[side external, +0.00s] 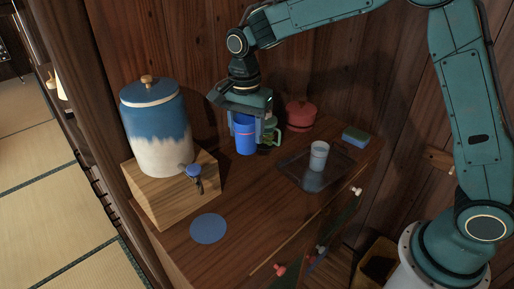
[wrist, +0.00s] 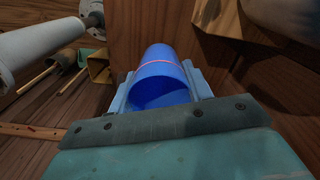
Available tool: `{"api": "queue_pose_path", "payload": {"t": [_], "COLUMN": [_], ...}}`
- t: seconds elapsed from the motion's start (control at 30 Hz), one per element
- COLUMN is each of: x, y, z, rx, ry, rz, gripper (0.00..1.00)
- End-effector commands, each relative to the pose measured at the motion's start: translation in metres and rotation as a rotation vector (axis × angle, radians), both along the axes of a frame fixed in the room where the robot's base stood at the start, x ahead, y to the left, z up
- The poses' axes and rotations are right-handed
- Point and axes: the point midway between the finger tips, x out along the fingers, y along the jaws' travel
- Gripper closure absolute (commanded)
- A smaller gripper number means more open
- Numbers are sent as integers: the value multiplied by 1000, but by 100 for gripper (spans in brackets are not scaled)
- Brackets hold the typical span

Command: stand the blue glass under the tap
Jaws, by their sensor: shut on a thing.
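The blue glass (side external: 246,139) is upright on or just above the dark wooden cabinet top; I cannot tell whether its base touches. My gripper (side external: 247,124) is shut on it from above, one finger on each side. In the wrist view the blue glass (wrist: 161,72), with a thin red line around it, sits between the fingers of my gripper (wrist: 160,88). The tap (side external: 196,176) has a blue knob and sticks out from the blue and white dispenser (side external: 157,134), left of and nearer than the glass. A round blue mat (side external: 208,228) lies in front of the tap.
The dispenser stands on a wooden block (side external: 170,197). A green mug (side external: 270,131) is close behind the glass on the right. A red pot (side external: 300,115), a dark tray (side external: 327,178) holding a pale cup (side external: 319,156), and a blue sponge (side external: 355,136) are farther right. Clear wood lies between glass and mat.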

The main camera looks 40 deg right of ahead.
Motion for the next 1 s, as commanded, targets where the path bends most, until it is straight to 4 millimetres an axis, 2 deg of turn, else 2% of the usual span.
{"api": "queue_pose_path", "payload": {"t": [0.37, 1.0], "x": [-3, -27], "y": [-13, -67], "z": [-18, -89], "rx": [-1, 1], "ry": [2, 2], "rz": [126, 709], "gripper": [76, 76]}}
